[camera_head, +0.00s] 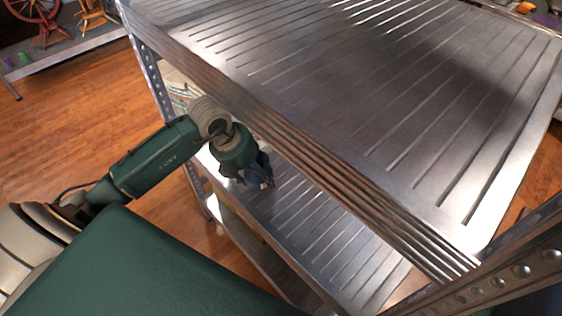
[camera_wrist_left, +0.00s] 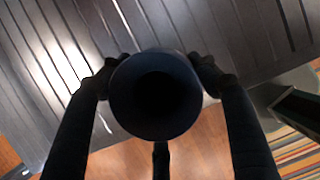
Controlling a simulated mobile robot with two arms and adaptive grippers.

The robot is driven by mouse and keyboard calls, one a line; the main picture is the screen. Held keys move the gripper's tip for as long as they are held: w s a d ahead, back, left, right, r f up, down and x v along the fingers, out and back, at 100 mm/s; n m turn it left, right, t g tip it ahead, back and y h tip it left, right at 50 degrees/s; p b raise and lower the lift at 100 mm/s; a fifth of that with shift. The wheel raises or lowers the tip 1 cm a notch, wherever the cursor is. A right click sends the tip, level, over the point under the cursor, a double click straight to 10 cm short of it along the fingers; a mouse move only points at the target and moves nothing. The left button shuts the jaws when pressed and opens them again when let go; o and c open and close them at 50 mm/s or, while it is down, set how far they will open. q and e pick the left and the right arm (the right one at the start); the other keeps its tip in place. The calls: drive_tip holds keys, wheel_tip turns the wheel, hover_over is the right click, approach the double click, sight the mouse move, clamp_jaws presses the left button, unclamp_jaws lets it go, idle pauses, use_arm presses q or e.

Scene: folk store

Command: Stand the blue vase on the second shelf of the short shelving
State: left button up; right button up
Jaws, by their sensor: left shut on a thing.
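The blue vase (camera_wrist_left: 155,130) shows in the left wrist view as a dark round mouth, seen from above. My left gripper (camera_wrist_left: 155,80) is shut on it, with a finger on each side. In the head view my left gripper (camera_head: 262,178) reaches under the top shelf, above the second shelf (camera_head: 315,225) near its left end. The vase is mostly hidden there by the gripper, and I cannot tell whether its base touches the shelf. The metal shelving (camera_head: 340,90) has a ribbed, bare top. My right gripper is not in view.
The top shelf's front edge (camera_head: 330,182) lies close beside my left wrist. A perforated upright (camera_head: 150,70) stands at the left end, another (camera_head: 515,262) at the right. A lower shelf (camera_head: 250,240) shows below. The second shelf is clear to the right of the gripper.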

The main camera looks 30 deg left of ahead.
use_arm(q)
drive_tip(key=w+d, duration=0.1)
drive_tip(key=w, duration=0.1)
drive_tip(key=w+d, duration=0.1)
drive_tip(key=w, duration=0.1)
drive_tip(key=shift+d+r+p, duration=0.1)
drive_tip(key=shift+d+p, duration=0.1)
drive_tip(key=shift+p, duration=0.2)
drive_tip(key=shift+w+d+p, duration=0.2)
drive_tip(key=shift+w+d, duration=0.15)
drive_tip(key=shift+w, duration=0.25)
drive_tip(key=shift+w+d+p, duration=0.15)
drive_tip(key=shift+w+d, duration=0.2)
drive_tip(key=shift+w, duration=0.2)
drive_tip(key=shift+f, duration=0.8)
drive_tip(key=shift+f, duration=0.2)
drive_tip(key=o, duration=1.4)
drive_tip(key=shift+c, duration=0.2)
